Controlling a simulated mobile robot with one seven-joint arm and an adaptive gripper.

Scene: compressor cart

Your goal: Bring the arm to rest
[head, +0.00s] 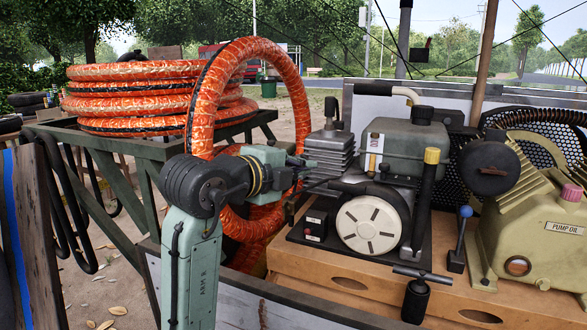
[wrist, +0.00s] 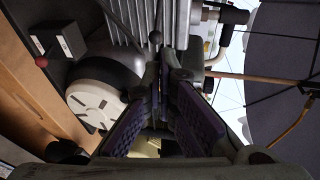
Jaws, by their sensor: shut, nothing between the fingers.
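My arm (head: 192,265) rises at the lower left of the head view and bends at a dark joint toward the engine. My gripper (head: 303,170) is at its end, in front of the orange hose loop and just left of the engine's finned cylinder (head: 326,150). In the wrist view my gripper (wrist: 164,72) shows its two purple-padded fingers converging at the tips, shut and empty. Beyond the fingers are the engine fins (wrist: 138,22) and the white starter disc (wrist: 95,102). Whether the fingertips touch the engine cannot be told.
A coiled orange hose (head: 130,97) lies on a green metal frame (head: 140,150) at the left. Open ground shows at the lower left.

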